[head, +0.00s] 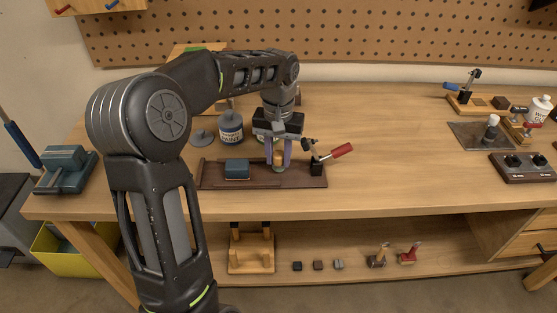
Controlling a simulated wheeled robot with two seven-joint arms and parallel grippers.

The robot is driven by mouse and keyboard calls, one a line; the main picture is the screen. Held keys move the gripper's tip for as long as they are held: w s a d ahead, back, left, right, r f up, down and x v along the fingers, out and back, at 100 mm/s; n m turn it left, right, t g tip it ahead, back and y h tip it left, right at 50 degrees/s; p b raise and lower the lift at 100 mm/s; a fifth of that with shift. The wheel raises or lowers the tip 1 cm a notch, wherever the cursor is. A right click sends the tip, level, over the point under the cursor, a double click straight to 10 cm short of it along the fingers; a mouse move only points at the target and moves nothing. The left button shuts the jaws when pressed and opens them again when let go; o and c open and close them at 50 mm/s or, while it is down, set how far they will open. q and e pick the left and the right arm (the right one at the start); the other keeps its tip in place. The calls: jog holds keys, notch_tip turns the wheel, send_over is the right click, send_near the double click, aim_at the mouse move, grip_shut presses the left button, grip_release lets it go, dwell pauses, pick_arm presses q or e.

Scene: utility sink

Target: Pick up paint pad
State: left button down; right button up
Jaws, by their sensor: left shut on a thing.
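My left gripper (279,160) points straight down over the brown board (210,178) on the workbench. Its two purple-grey fingers are shut on a small round tan piece with a greenish lower rim (279,167), which looks like the paint pad. The piece is at the board, right of a dark blue block (237,169); I cannot tell whether it touches the board. A jar labelled paint (231,127) stands behind the board, with a flat grey round lid (202,138) to its left. My right gripper is not in view.
A red-handled clamp (330,157) stands close to the right of my left gripper. A blue-grey vise (65,170) is at the bench's left end. Tools, a bottle (490,128) and a dark knobbed panel (523,168) are at the right. The bench between is clear.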

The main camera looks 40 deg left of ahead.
aim_at(278, 155)
pick_arm(q)
notch_tip(278, 155, up, 9)
jog(key=shift+f+p, duration=0.15)
jog(key=shift+p, duration=0.2)
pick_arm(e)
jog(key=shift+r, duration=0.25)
pick_arm(q)
jog(key=shift+f, duration=0.1)
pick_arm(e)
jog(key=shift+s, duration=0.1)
